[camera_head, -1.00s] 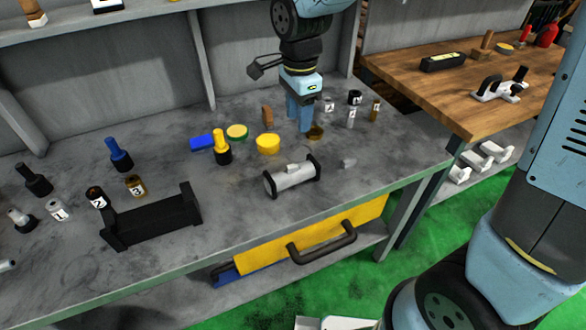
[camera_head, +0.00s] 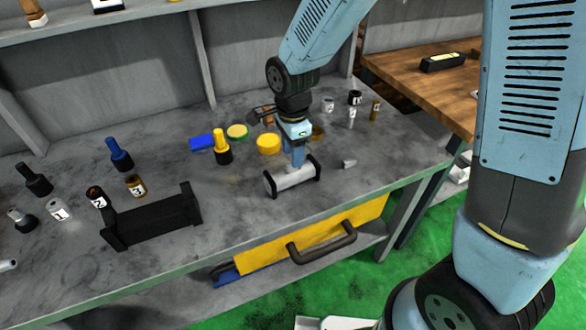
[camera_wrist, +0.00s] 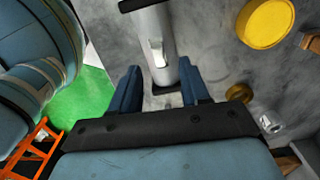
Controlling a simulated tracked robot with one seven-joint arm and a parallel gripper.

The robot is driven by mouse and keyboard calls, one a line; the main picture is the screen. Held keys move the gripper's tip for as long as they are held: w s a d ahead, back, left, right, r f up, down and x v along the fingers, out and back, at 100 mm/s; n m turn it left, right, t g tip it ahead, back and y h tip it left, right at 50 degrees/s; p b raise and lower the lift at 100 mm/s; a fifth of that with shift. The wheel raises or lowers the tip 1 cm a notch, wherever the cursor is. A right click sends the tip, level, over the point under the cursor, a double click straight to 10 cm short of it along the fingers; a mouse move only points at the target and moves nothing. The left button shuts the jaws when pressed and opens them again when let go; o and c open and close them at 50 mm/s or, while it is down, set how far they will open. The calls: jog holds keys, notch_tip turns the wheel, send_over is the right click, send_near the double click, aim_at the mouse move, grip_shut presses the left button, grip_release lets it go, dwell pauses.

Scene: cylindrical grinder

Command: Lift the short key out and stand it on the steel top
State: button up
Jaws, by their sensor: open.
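The short key (camera_wrist: 157,52) is a small light-grey block seated in the side of a silver shaft (camera_wrist: 148,20), seen in the wrist view. In the head view the shaft (camera_head: 285,181) lies between two black end pieces on the steel top (camera_head: 235,205), and my fingers hide the key. My gripper (camera_head: 298,160) is open and points down over the shaft. In the wrist view its blue fingers (camera_wrist: 158,78) stand on either side of the shaft, with nothing between them gripped. I cannot tell how high the tips are above the key.
A small grey block (camera_head: 349,163) lies right of the shaft. A yellow round tin (camera_head: 268,144) and a yellow-black tool (camera_head: 222,147) stand behind and left. A black cradle (camera_head: 152,218) sits at left. Bare top lies in front of the shaft, up to the bench edge.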

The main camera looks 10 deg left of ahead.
aim_at(292, 169)
jog(key=shift+f, duration=1.95)
grip_shut()
